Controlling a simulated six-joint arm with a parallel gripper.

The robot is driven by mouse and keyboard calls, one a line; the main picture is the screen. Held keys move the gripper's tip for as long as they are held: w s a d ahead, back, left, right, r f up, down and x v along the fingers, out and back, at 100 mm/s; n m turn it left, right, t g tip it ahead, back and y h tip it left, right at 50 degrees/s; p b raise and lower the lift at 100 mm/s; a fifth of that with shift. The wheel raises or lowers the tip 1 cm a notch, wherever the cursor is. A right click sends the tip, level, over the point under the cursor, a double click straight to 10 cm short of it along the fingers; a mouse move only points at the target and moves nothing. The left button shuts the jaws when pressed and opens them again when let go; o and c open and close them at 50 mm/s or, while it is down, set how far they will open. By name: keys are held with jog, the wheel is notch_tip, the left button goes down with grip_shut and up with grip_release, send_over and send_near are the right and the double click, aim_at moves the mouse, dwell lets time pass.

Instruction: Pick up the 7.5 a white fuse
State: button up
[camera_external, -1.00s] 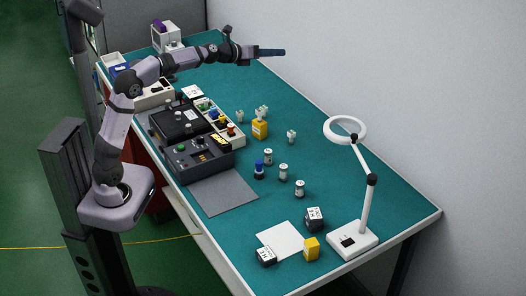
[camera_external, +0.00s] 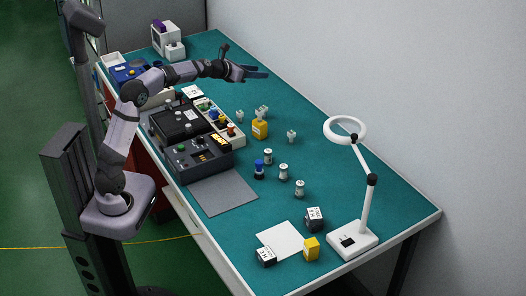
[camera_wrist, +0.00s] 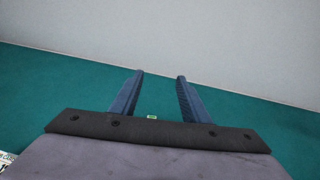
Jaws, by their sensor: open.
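I cannot read a 7.5 A mark on any part at this size. Small white pronged pieces that may be fuses stand mid-table: one piece (camera_external: 240,116), a second piece (camera_external: 262,111) behind a yellow block, and a third piece (camera_external: 291,136) farther right. My gripper (camera_external: 262,74) is above the far part of the table, beyond these pieces, and holds nothing. In the wrist view my gripper (camera_wrist: 159,76) is open, its two blue fingers apart with only teal table and wall between them. A tiny pale green-white thing (camera_wrist: 151,117) shows at the gripper's edge, mostly hidden.
Several cylinders, one of them a blue-topped cylinder (camera_external: 259,170), stand mid-table. A yellow block (camera_external: 260,129) is near the white pieces. A dark control box (camera_external: 197,157) and a parts tray (camera_external: 238,141) lie left. A ring lamp (camera_external: 345,130) stands right. The wall (camera_external: 330,50) borders the far side.

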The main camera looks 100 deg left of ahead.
send_over(265, 106)
jog(key=s+d, duration=0.3)
jog(key=d, duration=0.1)
notch_tip(265, 106, down, 9)
jog(key=shift+w, duration=0.15)
jog(key=shift+a+f+b, duration=0.1)
jog(key=shift+f+b, duration=0.9)
jog(key=shift+f, duration=0.8)
jog(key=shift+f, duration=0.15)
notch_tip(265, 106, down, 3)
jog(key=shift+f+b, duration=0.1)
jog(key=shift+b, duration=0.75)
jog(key=shift+p+x, duration=0.55)
jog(key=shift+x, duration=0.95)
grip_shut()
